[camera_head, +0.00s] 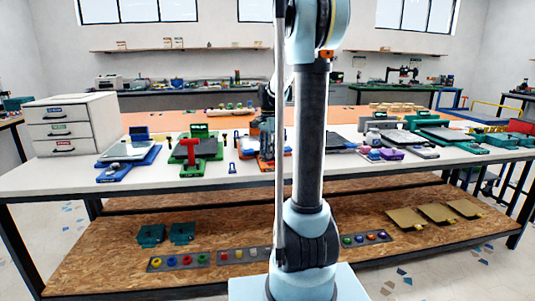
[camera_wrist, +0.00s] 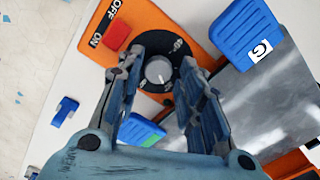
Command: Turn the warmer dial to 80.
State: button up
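The warmer dial is a grey round knob (camera_wrist: 158,71) on a black disc, set in an orange panel (camera_wrist: 150,22), in the wrist view. A number on the disc near its upper right edge is too small and turned to read surely; I cannot tell the dial's setting. My gripper (camera_wrist: 162,62) is open, with one finger on each side of the knob. A gap shows between the knob and each finger; I cannot judge the height between them. In the head view my arm mostly hides the gripper and the orange warmer (camera_head: 287,154) on the white table.
A red switch (camera_wrist: 118,37) marked OFF and ON sits left of the dial. A blue handle (camera_wrist: 240,32) and a shiny grey plate (camera_wrist: 270,95) lie to its right. In the head view a green press with red handle (camera_head: 195,152) and a white drawer unit (camera_head: 72,125) stand left.

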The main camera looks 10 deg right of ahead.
notch_tip(320, 180, up, 12)
jog(key=shift+f, duration=0.25)
dwell(0.5)
jog(key=s+f+n, duration=0.4)
jog(key=s+f, duration=0.3)
jog(key=s, duration=0.4)
jog(key=s+f+n+t, duration=0.1)
jog(key=s+f+n, duration=0.3)
jog(key=s+f, duration=0.3)
jog(key=s+f+n+t, duration=0.1)
jog(key=s+f+n, duration=0.4)
jog(key=s, duration=1.1)
notch_tip(320, 180, down, 3)
jog(key=shift+s+r, duration=0.2)
jog(key=shift+s, duration=0.2)
jog(key=shift+w+f, duration=0.2)
jog(key=shift+w, duration=0.3)
